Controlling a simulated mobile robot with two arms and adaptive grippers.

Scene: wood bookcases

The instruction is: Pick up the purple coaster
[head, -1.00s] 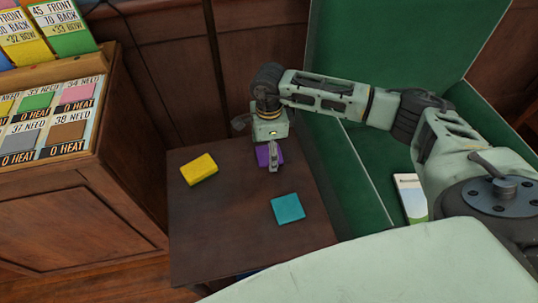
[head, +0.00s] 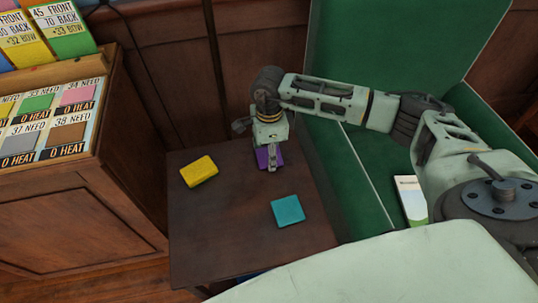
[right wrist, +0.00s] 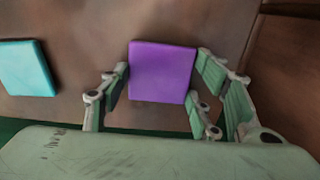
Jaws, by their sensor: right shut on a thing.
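The purple coaster (head: 262,158) is a flat square at the back of the small dark wood table (head: 215,235). My right gripper (head: 271,160) comes down over it and is shut on it. In the right wrist view the coaster (right wrist: 162,70) sits between the fingers, its left and right edges against them. The head view hides part of the coaster behind the gripper. Whether it touches the tabletop is hard to tell. My left gripper is in neither view.
A yellow block (head: 199,171) lies left of the gripper and a teal coaster (head: 288,211) in front of it. A green armchair (head: 375,185) with a booklet (head: 411,200) stands right. A wooden card cabinet (head: 75,195) stands left. The table's front middle is bare.

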